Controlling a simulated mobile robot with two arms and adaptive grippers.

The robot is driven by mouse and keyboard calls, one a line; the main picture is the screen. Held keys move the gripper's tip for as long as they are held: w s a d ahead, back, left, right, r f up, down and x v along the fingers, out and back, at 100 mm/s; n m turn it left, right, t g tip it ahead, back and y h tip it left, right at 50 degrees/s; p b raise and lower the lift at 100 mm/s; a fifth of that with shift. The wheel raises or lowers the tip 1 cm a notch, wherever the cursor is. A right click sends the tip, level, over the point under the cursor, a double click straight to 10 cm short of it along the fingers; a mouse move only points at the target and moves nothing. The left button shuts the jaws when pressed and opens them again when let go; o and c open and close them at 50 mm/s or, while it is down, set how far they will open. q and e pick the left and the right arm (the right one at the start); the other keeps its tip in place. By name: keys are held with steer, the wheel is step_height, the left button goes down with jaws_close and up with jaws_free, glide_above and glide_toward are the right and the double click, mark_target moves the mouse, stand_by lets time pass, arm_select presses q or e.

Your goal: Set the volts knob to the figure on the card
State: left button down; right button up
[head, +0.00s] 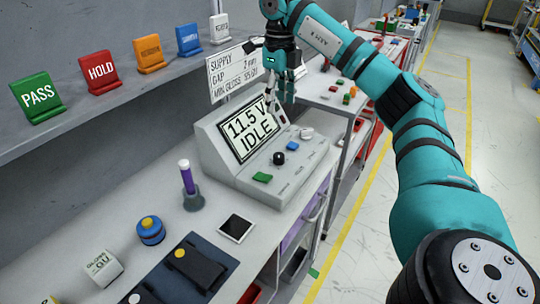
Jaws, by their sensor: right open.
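The console (222,160) stands on the bench, and its screen (250,130) reads "11.5 V" and "IDLE". Its sloped panel carries a black knob (279,158), a white knob-like control (306,133), a blue button (292,146) and a green button (262,177). The small labels are unreadable, so I cannot tell which control is volts. The card (228,76) behind the console shows "SUPPLY", "GAP" and "MIN GLOSS"; my right gripper covers the place beside "SUPPLY". My right gripper (279,103) is open, pointing down over the console's far end, apart from the black knob. My left gripper is out of view.
A shelf holds several coloured signs, including PASS (37,98) and HOLD (100,72). The aisle at right is clear.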

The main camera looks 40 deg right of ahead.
mark_target(279, 154)
steer(key=f, duration=1.5)
steer(key=shift+s+f, duration=0.25)
steer(key=shift+s, duration=0.15)
steer(key=shift+f, duration=0.55)
steer(key=shift+a, duration=0.1)
steer(key=c, duration=1)
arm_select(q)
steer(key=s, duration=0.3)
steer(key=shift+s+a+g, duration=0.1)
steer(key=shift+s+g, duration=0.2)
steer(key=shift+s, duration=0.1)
arm_select(e)
jaws_close()
